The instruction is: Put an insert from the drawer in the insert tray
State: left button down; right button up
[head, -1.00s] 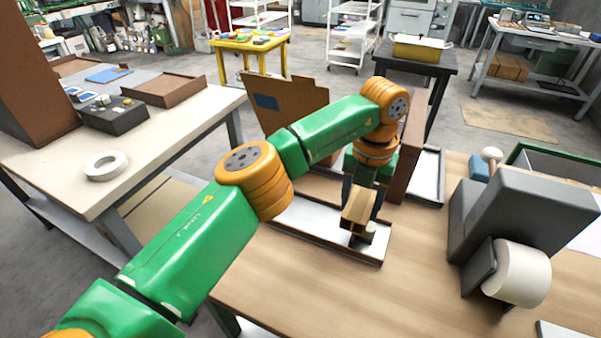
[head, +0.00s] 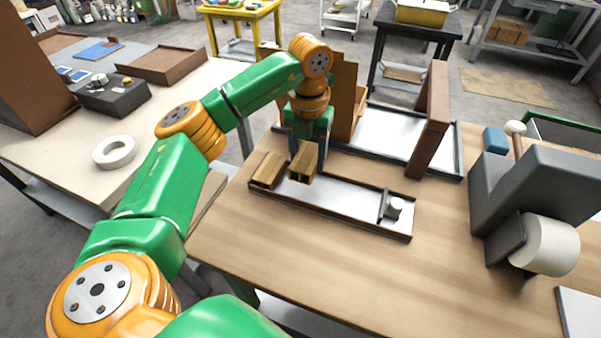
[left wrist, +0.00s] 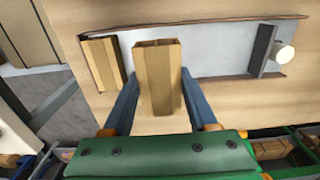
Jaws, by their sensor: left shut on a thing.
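My left gripper (head: 307,150) is shut on a brown wooden insert (head: 303,165), a block with hollow slots in its end. It holds the insert over the left part of the insert tray (head: 345,204), a long shallow tray with a pale floor and brown rim. In the left wrist view, the held insert (left wrist: 158,80) hangs between the blue fingers. Another insert (head: 267,170) lies in the tray's left end, just left of the held one; it also shows in the left wrist view (left wrist: 103,62). A gap separates them there. My right gripper is out of view.
A dark slider with a pale knob (head: 394,208) stands at the tray's right end. Behind are a brown upright board (head: 431,120) and a larger white-floored tray (head: 390,128). A grey machine with a white roller (head: 545,246) stands right. Bins with wooden pieces (left wrist: 270,150) show below.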

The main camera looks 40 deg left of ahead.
aim_at(301, 186)
pick_arm(q)
jog(key=shift+s+a+r, duration=0.1)
jog(key=shift+s+a, duration=0.1)
jog(key=shift+a, duration=0.7)
notch_tip(301, 186, down, 8)
jog(key=shift+d+r, duration=0.15)
jog(key=shift+r, duration=0.1)
jog(key=shift+c, duration=1)
grip_release()
notch_tip(301, 186, up, 8)
jog(key=shift+f, duration=0.1)
